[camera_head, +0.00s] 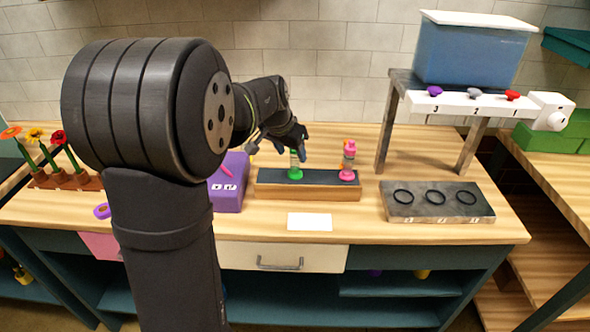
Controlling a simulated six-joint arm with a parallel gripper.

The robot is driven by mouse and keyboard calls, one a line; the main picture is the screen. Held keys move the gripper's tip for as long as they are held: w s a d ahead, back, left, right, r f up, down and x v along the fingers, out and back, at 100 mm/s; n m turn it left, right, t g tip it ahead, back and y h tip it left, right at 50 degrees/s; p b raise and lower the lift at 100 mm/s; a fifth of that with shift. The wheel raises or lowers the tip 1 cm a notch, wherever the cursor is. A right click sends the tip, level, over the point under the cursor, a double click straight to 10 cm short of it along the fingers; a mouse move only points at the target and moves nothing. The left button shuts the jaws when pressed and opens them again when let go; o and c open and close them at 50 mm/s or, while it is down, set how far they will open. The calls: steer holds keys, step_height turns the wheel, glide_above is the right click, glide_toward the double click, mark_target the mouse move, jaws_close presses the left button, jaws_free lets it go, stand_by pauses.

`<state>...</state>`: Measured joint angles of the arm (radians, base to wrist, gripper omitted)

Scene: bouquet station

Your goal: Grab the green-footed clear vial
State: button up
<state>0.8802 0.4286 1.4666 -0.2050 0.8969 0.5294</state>
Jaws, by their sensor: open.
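The green-footed clear vial (295,172) stands upright on the left part of a wooden rack with a dark top (318,192). Its green foot shows clearly, and its upper part is partly hidden by my gripper. My gripper (297,150) is open and reaches down at the vial's top. I cannot tell whether the fingers touch the vial or are around it. A second vial with a pink foot and pink top (348,160) stands upright to the right on the same rack.
A purple box (229,183) stands close left of the rack. A white card (310,222) lies in front. A grey plate with black rings (437,201) and a stand with a blue tank (470,55) are at the right. Potted flowers (60,178) are at the left.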

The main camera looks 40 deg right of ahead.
mark_target(295, 159)
steer(key=shift+d+x, duration=0.15)
steer(key=shift+x, duration=1.2)
steer(key=shift+d+x, duration=0.15)
steer(key=shift+x, duration=1.2)
steer(key=shift+w+r, duration=0.1)
steer(key=shift+r, duration=0.05)
jaws_close()
